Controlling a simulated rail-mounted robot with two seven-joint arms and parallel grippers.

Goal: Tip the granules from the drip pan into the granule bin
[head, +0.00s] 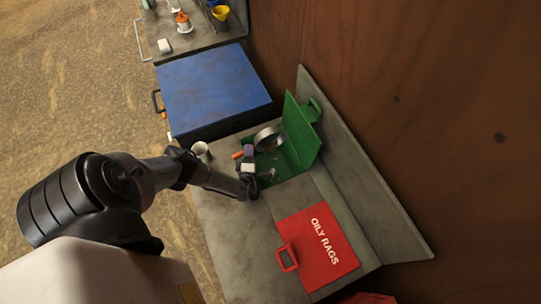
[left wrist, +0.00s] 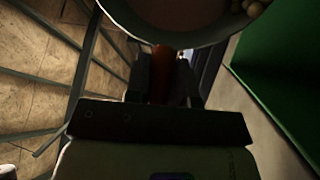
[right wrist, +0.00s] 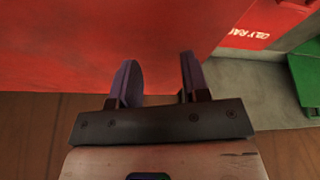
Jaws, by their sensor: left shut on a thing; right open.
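The metal drip pan (head: 268,138) is a round pan with an orange handle (head: 238,155). My left gripper (head: 247,165) is shut on that handle. In the left wrist view, the handle (left wrist: 161,75) sits between the fingers and the pan's rim (left wrist: 190,40) is close above. A few pale granules (left wrist: 253,7) show inside the pan at the top right. The green granule bin (head: 303,135) stands with its lid up, and the pan is over its left part, seemingly tilted. The bin's contents are mostly hidden. My right gripper (right wrist: 155,80) is open and empty before a red surface.
A red oily rags bin (head: 318,250) with a handle stands on the grey bench near the green bin. A bench (head: 195,42) with bottles is beyond. A brown wall rises at the right.

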